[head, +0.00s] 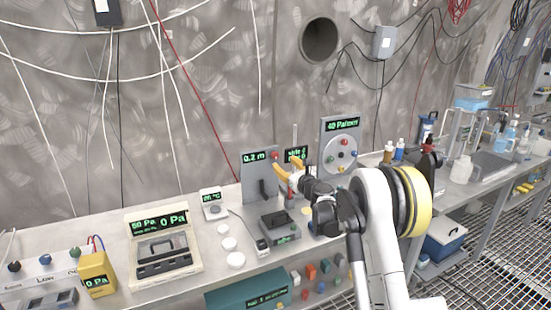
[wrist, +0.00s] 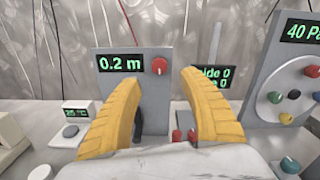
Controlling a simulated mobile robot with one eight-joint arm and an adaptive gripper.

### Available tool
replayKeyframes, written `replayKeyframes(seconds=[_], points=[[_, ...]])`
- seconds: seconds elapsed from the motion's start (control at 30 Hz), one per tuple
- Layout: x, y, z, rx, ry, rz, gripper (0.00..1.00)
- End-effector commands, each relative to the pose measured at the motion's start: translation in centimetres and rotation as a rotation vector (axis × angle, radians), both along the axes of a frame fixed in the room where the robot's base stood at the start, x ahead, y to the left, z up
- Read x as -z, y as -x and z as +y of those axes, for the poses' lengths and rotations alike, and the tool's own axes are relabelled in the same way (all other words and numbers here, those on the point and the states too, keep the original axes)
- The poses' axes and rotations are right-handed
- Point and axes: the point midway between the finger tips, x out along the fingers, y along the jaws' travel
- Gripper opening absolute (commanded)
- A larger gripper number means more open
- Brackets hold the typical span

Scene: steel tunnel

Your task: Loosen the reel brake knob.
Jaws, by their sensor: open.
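A red knob (wrist: 159,65) sits at the upper right of an upright grey panel (wrist: 156,98) beside a green "0.2 m" display (wrist: 119,63). I take it to be the reel brake knob, though no label names it. The panel (head: 258,185) also shows in the head view, with a dark handle (head: 263,189) low on it. My gripper (wrist: 160,78) is open and empty, its yellow fingers spread to either side of the knob in the wrist view. In the head view my gripper (head: 288,167) is in front of the panel's right side. I cannot tell the remaining distance; no contact shows.
A dial panel reading "40 Pa" (head: 340,150) with several coloured knobs stands right of my gripper. A second green display (wrist: 212,79) is partly behind my right finger. Small red parts (wrist: 184,135) are below. White dishes (head: 236,261) and a black-topped box (head: 280,222) are on the bench.

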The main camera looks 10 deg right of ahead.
Motion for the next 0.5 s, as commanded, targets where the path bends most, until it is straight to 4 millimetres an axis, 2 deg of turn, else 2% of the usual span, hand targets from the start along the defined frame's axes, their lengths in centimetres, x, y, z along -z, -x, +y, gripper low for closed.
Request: replayKeyframes(seconds=[0.1,0.3,0.5], points=[[0.4,-2.5,0.6,-0.001,0.002,0.0,0.5],[0.3,-6.1,1.3,-0.001,0.003,0.0,0.5],[0.1,-8.0,1.6,-0.001,0.004,0.0,0.5]])
